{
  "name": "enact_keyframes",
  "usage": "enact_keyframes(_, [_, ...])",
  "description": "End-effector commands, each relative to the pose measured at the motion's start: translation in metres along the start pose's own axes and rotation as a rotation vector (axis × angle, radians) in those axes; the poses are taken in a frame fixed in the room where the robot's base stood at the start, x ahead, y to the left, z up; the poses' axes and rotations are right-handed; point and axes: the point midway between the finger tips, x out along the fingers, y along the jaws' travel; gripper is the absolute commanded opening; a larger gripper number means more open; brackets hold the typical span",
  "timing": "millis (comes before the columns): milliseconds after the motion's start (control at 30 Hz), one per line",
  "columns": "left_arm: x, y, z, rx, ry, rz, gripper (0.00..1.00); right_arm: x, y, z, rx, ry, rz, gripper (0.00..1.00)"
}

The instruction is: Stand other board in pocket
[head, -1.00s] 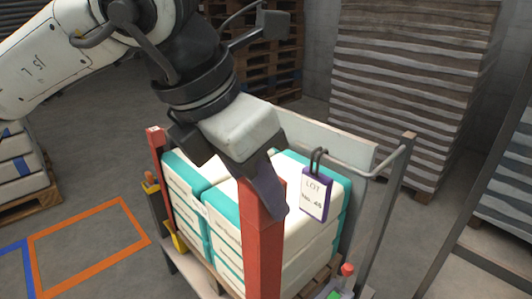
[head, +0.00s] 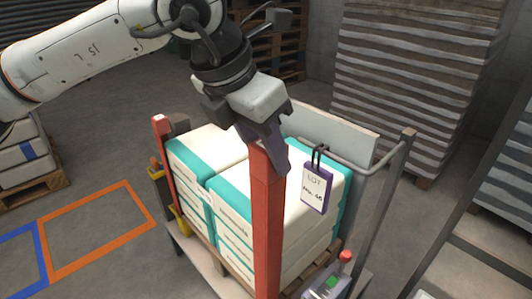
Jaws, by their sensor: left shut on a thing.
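My left gripper (head: 268,158) comes in from the upper left and is shut on the top of a red board (head: 268,225). The board is upright in front of the near corner of the sack stack. Its lower end runs out of the bottom of the head view, so I cannot tell whether it sits in a pocket. Another red board (head: 163,163) stands at the left side of the stack, its lower part partly hidden. My right gripper is not in view.
White and teal sacks (head: 230,190) are stacked on a pallet in a frame with a grey rail (head: 377,165). A LOT tag (head: 317,187) hangs at the right. A control box with a red button (head: 345,257) stands at lower right. Orange-marked floor (head: 95,232) at left is clear.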

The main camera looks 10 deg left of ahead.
Motion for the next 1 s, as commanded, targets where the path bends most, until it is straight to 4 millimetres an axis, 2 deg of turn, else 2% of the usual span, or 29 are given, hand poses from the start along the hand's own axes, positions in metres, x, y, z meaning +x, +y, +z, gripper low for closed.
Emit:
enact_keyframes(67, [0.001, 0.006, 0.006, -0.002, 0.002, 0.001, 0.00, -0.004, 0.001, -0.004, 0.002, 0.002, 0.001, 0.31])
enact_keyframes(633, [0.004, 0.007, 0.007, 0.001, -0.001, 0.000, 0.00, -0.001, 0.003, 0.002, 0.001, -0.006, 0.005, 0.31])
enact_keyframes(1000, [0.015, 0.025, 0.022, 0.000, -0.005, 0.000, 0.00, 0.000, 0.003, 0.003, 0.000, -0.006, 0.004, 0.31])
